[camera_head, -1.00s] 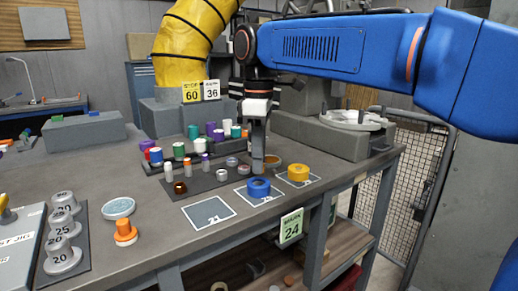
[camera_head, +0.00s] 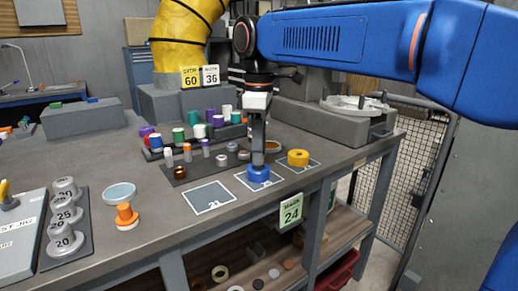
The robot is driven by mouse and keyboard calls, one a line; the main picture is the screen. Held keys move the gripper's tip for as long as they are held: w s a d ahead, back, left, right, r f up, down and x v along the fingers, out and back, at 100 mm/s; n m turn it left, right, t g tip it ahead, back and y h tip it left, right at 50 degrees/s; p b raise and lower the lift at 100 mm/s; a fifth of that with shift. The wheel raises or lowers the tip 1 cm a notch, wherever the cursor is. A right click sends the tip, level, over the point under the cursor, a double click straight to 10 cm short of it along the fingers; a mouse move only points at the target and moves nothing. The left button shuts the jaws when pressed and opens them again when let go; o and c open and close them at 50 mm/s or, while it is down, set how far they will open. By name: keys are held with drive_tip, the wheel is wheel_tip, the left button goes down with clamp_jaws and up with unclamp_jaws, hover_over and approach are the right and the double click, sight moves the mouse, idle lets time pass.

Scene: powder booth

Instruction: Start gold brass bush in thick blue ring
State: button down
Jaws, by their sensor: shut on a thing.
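The thick blue ring (camera_head: 258,174) lies on a white-outlined square on the bench in the head view. My gripper (camera_head: 258,162) points straight down over the ring, its fingertips at the ring's top. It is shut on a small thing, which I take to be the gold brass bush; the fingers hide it. I cannot tell whether the bush is inside the ring's bore or just above it. A brown-gold bush-like piece (camera_head: 180,172) stands on the dark mat to the left.
An empty outlined square (camera_head: 209,197) is at left. Several coloured plugs (camera_head: 192,117) stand in a rack behind.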

drive_tip(key=shift+f, duration=0.7)
drive_tip(key=c, duration=1.4)
unclamp_jaws()
drive_tip(key=shift+c, duration=0.2)
drive_tip(key=shift+r, duration=0.1)
wheel_tip(320, 180, up, 17)
drive_tip(key=s+d+f+m+t, duration=0.1)
drive_tip(key=s+d+f+m, duration=0.3)
drive_tip(key=d+f, duration=0.35)
drive_tip(key=s+d+f+m+t, duration=0.1)
drive_tip(key=s+d+f+m, duration=0.25)
drive_tip(key=d+f, duration=0.45)
drive_tip(key=s+d+f+m+t, duration=0.1)
drive_tip(key=s+d+f+m, duration=0.3)
drive_tip(key=f, duration=0.7)
drive_tip(key=s+d+f+m+t, duration=0.1)
drive_tip(key=s+d+f+m, duration=0.3)
drive_tip(key=s+d+f, duration=0.3)
wheel_tip(320, 180, down, 4)
drive_tip(key=shift+s+d+f+t, duration=0.15)
drive_tip(key=shift+s+t, duration=0.25)
drive_tip(key=shift+s, duration=0.7)
